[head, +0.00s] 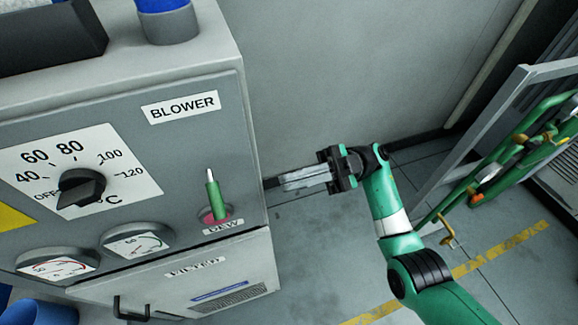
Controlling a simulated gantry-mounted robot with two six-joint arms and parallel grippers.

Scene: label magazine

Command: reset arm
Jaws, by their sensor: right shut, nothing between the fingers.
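My right gripper (285,183) reaches in from the lower right on a green arm. Its fingers are together and point left, with nothing seen between them. The fingertips are close to the right side of the grey control cabinet (120,100); I cannot tell whether they touch it. My left gripper is not in view.
The cabinet front carries a green toggle lever (213,198), a black temperature knob (82,187), two gauges (138,243) and a BLOWER label (181,107). A blue-topped cylinder (167,22) stands on top. Green pipes in a frame (540,135) stand at right. Floor between is clear.

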